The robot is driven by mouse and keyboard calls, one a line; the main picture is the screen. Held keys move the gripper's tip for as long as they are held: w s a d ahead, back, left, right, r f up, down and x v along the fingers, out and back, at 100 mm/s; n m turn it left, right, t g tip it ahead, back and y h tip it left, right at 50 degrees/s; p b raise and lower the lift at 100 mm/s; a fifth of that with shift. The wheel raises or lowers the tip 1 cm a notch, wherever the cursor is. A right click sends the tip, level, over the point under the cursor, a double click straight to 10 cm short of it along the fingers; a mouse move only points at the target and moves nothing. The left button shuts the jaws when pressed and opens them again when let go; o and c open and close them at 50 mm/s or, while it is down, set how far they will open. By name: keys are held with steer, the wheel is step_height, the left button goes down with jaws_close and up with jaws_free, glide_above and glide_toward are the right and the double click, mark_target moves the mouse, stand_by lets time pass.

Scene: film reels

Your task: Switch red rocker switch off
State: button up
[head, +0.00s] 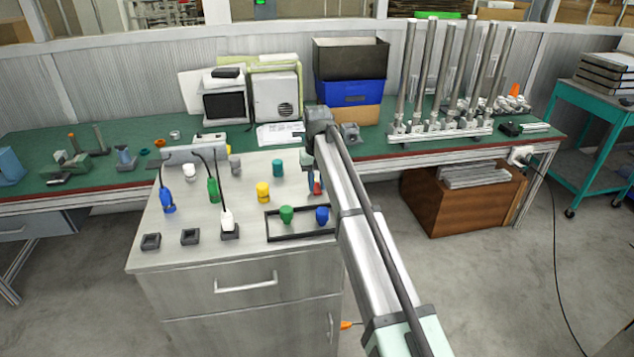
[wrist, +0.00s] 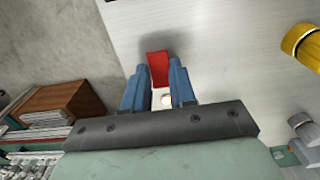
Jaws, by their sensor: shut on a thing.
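The red rocker switch (head: 317,184) is at the right edge of the grey cabinet top, small and partly hidden by my gripper (head: 313,182) in the head view. In the wrist view the red switch (wrist: 158,68) shows between the two blue fingertips of my gripper (wrist: 159,76). The fingers stand a little apart, one on each side of the red piece, and are shut on it. Which way the rocker is tipped cannot be told.
On the cabinet top (head: 190,256) stand a yellow knob (head: 263,190), a teal knob (head: 277,168) and a black frame (head: 275,238) with green (head: 286,214) and blue (head: 322,214) knobs. Several corded plugs stand at left. A green bench (head: 375,146) runs behind.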

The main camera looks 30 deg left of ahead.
mark_target(316, 184)
jaws_close()
steer(key=shift+w+a, duration=0.2)
steer(key=shift+g+h, duration=0.5)
steer(key=o, duration=0.8)
jaws_free()
step_height(316, 184, up, 12)
steer(key=shift+w+a, duration=0.45)
